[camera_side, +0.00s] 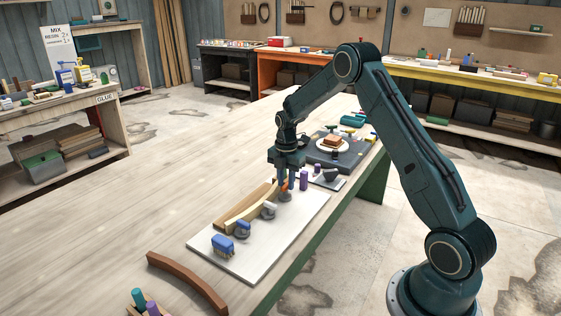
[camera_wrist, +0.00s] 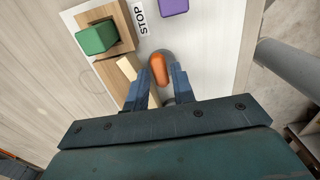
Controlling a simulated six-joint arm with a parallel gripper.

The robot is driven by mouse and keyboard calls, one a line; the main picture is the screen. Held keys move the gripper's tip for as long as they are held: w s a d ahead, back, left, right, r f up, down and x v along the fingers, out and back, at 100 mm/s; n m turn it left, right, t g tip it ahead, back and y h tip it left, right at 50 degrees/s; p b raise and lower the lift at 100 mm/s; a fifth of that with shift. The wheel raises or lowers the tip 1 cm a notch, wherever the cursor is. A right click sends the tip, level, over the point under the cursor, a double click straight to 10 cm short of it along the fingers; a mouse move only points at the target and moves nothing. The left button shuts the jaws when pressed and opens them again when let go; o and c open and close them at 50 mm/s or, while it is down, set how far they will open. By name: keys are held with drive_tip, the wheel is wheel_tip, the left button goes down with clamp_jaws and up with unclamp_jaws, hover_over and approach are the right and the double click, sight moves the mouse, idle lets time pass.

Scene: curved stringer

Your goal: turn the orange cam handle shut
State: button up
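The orange cam handle (camera_wrist: 160,70) sits on a grey round cam in the wrist view, with its end between my fingertips. Only a little of the orange handle (camera_side: 284,186) shows in the side view. My gripper (camera_wrist: 160,82) points down, one finger on each side of the handle. I cannot tell whether the fingers press on it or stand slightly apart. In the side view my gripper (camera_side: 286,192) is low over the far part of the white board (camera_side: 255,255). A curved pale wood strip (camera_side: 246,211) lies along the board.
Blue clamp (camera_side: 222,245) and grey-and-blue clamps (camera_side: 242,229) stand along the strip. A purple post (camera_side: 304,180) stands close to my gripper. A brown curved piece (camera_side: 188,281) lies in front.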

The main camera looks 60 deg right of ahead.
drive_tip(key=shift+f, duration=0.15)
drive_tip(key=shift+c, duration=0.3)
clamp_jaws()
drive_tip(key=shift+m, duration=0.3)
drive_tip(key=m, duration=0.6)
drive_tip(key=shift+m, duration=0.3)
drive_tip(key=m, duration=1)
drive_tip(key=shift+m, duration=0.4)
